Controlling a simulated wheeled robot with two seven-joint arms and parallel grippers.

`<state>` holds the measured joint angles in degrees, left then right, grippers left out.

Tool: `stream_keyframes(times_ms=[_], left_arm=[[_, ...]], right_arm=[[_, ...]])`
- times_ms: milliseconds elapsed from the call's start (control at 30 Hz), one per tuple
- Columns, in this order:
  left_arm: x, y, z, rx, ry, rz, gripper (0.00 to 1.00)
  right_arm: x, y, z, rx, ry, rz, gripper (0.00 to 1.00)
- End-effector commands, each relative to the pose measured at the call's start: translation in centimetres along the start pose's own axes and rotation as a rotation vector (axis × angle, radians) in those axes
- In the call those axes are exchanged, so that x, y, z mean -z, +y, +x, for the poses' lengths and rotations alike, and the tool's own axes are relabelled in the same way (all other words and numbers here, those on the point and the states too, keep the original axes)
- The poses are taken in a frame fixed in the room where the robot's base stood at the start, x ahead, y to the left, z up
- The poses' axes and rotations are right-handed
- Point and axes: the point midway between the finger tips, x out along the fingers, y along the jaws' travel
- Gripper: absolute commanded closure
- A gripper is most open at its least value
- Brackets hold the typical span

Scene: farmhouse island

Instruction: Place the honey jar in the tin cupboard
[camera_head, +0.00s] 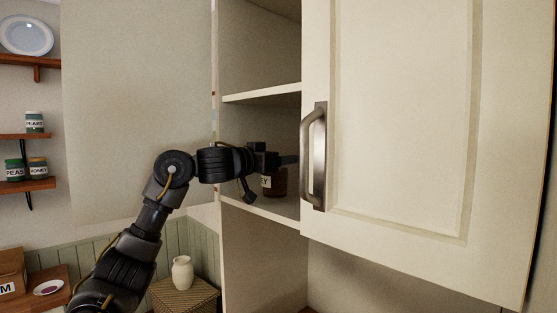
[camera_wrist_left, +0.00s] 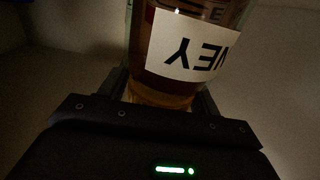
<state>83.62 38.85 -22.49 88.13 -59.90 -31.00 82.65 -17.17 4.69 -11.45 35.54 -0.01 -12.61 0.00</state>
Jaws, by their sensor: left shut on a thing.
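The honey jar (camera_head: 279,182) is dark amber with a white label and is partly hidden by my left gripper (camera_head: 288,160) in the head view. In the left wrist view the jar (camera_wrist_left: 165,78) stands between the fingers, its label lettering upside down and ending in "EY". My left gripper is shut on it. The cupboard (camera_head: 262,93) is cream, with its door (camera_head: 405,120) swung open on the right. The gripper and jar are inside the opening, at the lower shelf (camera_head: 272,207). I cannot tell whether the jar touches the shelf. My right gripper is not in view.
The door's metal handle (camera_head: 313,156) is close to the right of my gripper. A middle shelf board (camera_head: 262,93) runs above it. At the left, wall shelves (camera_head: 27,185) hold jars and a plate (camera_head: 26,35). A white vase (camera_head: 182,272) stands on a wicker basket (camera_head: 185,298) below.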

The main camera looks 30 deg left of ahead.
Motion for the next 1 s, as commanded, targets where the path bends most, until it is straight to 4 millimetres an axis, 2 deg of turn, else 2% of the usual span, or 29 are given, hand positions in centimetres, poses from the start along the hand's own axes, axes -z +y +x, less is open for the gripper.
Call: stream_keyframes(times_ms=[667, 700, 867, 1000], left_arm=[[-1.1, 0.0, -0.1, 0.0, 0.003, -0.001, 0.8], [-1.0, 0.0, -0.1, 0.0, 0.003, -0.001, 0.32], [-1.0, 0.0, 0.0, 0.0, 0.002, -0.001, 0.12], [-1.1, 0.0, 0.0, 0.0, 0.001, 0.0, 0.12]], right_arm=[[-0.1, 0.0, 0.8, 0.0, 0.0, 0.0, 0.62], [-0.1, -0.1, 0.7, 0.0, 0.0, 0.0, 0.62], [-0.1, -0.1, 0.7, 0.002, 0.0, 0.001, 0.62], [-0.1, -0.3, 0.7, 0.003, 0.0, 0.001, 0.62]])
